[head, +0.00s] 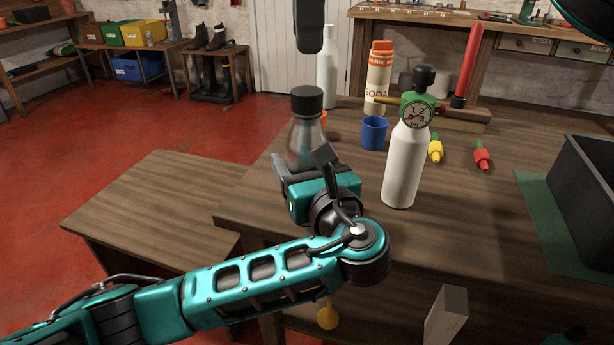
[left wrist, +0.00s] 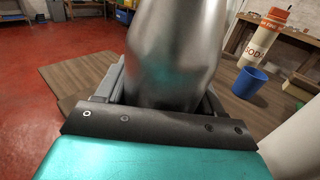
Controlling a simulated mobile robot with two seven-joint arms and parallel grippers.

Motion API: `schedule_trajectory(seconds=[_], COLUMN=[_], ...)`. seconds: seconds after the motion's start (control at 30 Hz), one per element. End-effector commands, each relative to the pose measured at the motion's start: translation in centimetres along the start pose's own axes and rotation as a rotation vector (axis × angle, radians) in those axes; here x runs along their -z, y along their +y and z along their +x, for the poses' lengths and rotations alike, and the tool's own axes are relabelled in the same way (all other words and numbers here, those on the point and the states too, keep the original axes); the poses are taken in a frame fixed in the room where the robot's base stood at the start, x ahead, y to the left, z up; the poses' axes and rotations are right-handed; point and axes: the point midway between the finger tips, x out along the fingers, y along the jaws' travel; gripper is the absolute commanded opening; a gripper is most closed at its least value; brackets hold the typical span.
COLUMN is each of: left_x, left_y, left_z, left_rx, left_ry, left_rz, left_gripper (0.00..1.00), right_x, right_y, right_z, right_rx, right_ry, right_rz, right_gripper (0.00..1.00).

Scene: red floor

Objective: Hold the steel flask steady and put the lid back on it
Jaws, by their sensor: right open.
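The steel flask (head: 304,140) stands upright near the left edge of the workbench. The black lid (head: 306,101) sits at the top of its neck and looks level; I cannot tell how tightly it is seated. My left gripper (head: 303,168) is around the flask's lower body, with the jaws against it. In the left wrist view the flask's shiny body (left wrist: 172,60) fills the space between the jaws; its top and lid are out of that view. My right gripper (head: 309,42) hangs above the lid, apart from it and empty, partly cut off by the top edge.
A white bottle with a gauge (head: 403,165) stands right of the flask. Behind are a blue cup (head: 374,133), a soda bottle (head: 379,78) and a white bottle (head: 327,75). A black bin (head: 590,190) is at the right. A lower wooden table (head: 150,205) is at the left.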

Motion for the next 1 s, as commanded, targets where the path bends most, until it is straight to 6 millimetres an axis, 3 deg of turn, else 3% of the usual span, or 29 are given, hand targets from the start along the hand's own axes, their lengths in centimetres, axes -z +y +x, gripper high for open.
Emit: schedule_trajectory(seconds=[0.07,0.67,0.83,1.0], left_x=[0.02,0.04,0.04,0.05], left_y=[0.00,-0.01,-0.01,-0.01], left_z=[-0.02,-0.04,-0.05,-0.05], left_rx=[0.000,0.000,0.000,0.001], left_ry=[0.000,0.001,0.001,0.001], left_rz=[0.000,0.000,0.000,0.000], left_gripper=[0.58,0.01,0.00,0.00], right_x=[0.00,0.01,0.01,0.03], right_y=[0.00,0.00,-0.01,-0.02], right_z=[0.00,0.00,-0.01,-0.01], right_rx=[0.000,0.000,0.000,0.000], right_ry=[0.000,0.000,-0.001,-0.001], right_rz=[0.000,-0.015,-0.157,-0.453], right_gripper=[0.63,0.63,0.63,0.63])
